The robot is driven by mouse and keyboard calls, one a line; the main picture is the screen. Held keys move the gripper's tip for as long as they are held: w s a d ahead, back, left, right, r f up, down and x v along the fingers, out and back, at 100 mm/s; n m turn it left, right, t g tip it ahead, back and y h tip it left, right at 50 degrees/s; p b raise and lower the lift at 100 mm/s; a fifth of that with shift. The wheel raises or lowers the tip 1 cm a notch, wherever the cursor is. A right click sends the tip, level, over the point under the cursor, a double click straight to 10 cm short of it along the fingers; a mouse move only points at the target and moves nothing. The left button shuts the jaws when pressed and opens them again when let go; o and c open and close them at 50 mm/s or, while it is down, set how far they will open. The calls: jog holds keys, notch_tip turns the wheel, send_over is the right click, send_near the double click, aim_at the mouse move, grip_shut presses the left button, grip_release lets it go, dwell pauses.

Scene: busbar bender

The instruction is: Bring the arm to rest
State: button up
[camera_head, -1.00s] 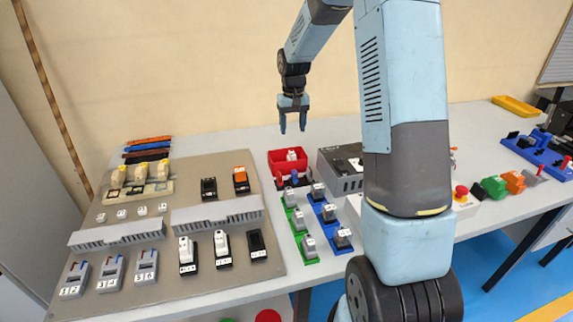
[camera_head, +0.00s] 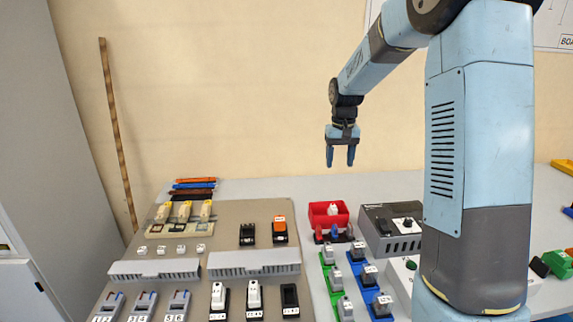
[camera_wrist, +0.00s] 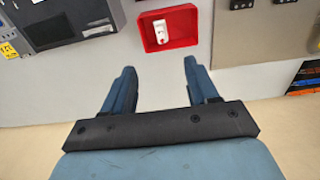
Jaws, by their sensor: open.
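My gripper (camera_head: 341,157) hangs pointing down in the air above the back of the table, in front of the beige wall. Its two blue fingers are apart with nothing between them. In the wrist view my gripper (camera_wrist: 157,85) is also open and empty. The red bin (camera_head: 328,214) stands on the table below it, with a white part (camera_head: 333,209) inside. In the wrist view the red bin (camera_wrist: 192,40) lies beyond the fingertips, clear of them.
A grey board (camera_head: 236,218) with several devices and slotted ducts fills the left of the table. A dark grey box (camera_head: 394,244) stands right of the bin. Green and blue rails (camera_head: 339,299) with grey parts lie in front. The air around the gripper is free.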

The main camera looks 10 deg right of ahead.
jog(key=s+r+t, duration=0.1)
jog(key=s+r, duration=0.6)
jog(key=s, duration=0.2)
jog(key=s+r+t, duration=0.2)
jog(key=s, duration=1.1)
jog(key=s+r+t, duration=0.2)
jog(key=s, duration=1.1)
jog(key=shift+s+a+r, duration=0.2)
jog(key=shift+a+r, duration=0.2)
